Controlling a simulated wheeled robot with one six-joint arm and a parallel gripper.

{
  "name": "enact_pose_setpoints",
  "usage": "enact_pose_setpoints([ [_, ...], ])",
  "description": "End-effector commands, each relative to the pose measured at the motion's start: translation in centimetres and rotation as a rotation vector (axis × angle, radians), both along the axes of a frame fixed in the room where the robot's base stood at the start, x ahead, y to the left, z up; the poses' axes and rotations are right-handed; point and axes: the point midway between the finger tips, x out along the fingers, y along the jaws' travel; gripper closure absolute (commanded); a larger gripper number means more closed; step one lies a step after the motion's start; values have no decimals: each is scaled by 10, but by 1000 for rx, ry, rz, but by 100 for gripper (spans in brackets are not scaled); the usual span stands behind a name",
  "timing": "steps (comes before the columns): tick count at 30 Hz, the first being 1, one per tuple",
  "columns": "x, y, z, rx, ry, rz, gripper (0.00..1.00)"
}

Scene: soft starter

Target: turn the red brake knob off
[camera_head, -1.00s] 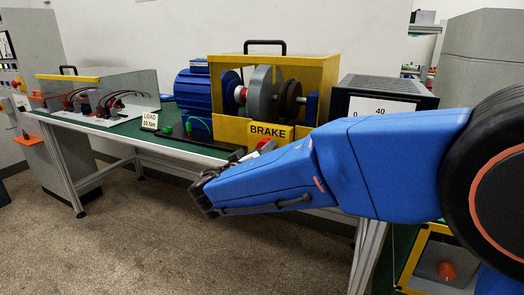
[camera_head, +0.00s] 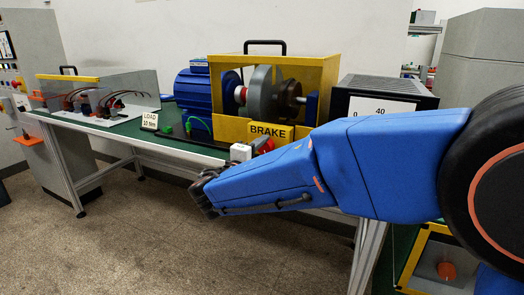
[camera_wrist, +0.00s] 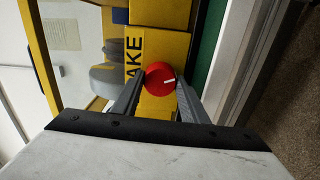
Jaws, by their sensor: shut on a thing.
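The red brake knob (camera_wrist: 160,74) sits on a yellow face beside the black lettering of the BRAKE sign in the wrist view. A short white mark on it points right in that picture. My gripper (camera_wrist: 159,82) is shut on the knob, one finger on each side. In the head view the red knob (camera_head: 266,145) shows partly below the yellow BRAKE sign (camera_head: 270,132). My blue arm covers the area below it, and the fingertips are hard to make out there.
The yellow machine guard (camera_head: 228,131) stands behind the knob, with a blue motor (camera_head: 193,100) to its left. A LOAD card (camera_head: 150,121) stands on the green bench. A black box (camera_head: 385,92) with a white display is at right.

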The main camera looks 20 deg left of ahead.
Motion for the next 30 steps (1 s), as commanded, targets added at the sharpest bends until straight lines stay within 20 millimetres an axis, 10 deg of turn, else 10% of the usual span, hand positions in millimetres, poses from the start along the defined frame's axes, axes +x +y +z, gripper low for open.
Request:
enact_pose_setpoints([
  [30,0,1,-1,-961,76,3,83],
])
